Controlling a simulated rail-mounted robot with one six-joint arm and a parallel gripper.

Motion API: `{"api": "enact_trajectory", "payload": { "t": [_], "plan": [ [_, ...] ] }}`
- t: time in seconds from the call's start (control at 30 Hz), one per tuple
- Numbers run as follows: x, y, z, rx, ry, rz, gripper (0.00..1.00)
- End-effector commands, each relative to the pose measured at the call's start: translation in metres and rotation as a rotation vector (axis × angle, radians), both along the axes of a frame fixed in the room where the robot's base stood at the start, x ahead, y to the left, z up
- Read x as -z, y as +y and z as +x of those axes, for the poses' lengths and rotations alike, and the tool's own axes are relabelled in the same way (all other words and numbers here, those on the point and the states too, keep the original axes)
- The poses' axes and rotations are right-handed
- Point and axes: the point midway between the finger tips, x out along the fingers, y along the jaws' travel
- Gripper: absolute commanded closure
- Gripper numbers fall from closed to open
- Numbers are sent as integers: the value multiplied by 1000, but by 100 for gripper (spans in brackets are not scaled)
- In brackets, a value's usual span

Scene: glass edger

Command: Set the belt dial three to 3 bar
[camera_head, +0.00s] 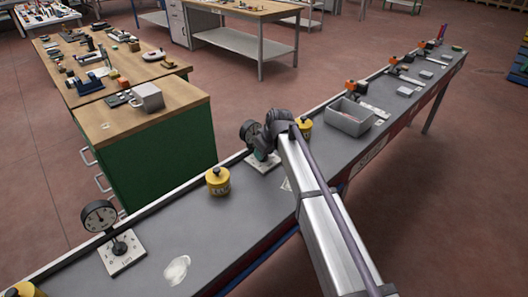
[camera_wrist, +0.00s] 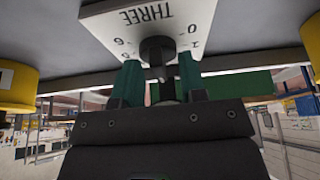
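The dial three plate (camera_wrist: 150,18) is white and reads THREE upside down in the wrist view, with numbers near its edge. A dark knob (camera_wrist: 157,48) stands out from its middle. My gripper (camera_wrist: 160,80) has green fingers on either side of the knob, with narrow gaps showing beside it, so it looks open around it. In the head view the plate (camera_head: 262,164) lies on the grey bench, partly hidden by my gripper (camera_head: 264,148). A round gauge (camera_head: 248,130) stands behind; its face is turned away and its reading cannot be seen.
Yellow cylinders (camera_head: 218,181) (camera_head: 304,127) stand on the bench on both sides of dial three. Another dial (camera_head: 122,252) with a gauge (camera_head: 100,215) is at the front left. A grey bin (camera_head: 349,117) is to the right. A green cabinet (camera_head: 165,150) stands behind the bench.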

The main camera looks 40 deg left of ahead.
Motion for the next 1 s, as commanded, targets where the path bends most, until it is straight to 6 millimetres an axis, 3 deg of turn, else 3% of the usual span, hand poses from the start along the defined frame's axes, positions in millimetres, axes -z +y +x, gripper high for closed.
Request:
{"api": "enact_trajectory", "payload": {
  "t": [0.17,0.6,1.0],
  "plan": [
    [-9,-3,0,0,0,0,62],
    [-100,-38,-7,0,0,0,62],
    [-100,-41,-6,0,0,0,62]
  ]
}}
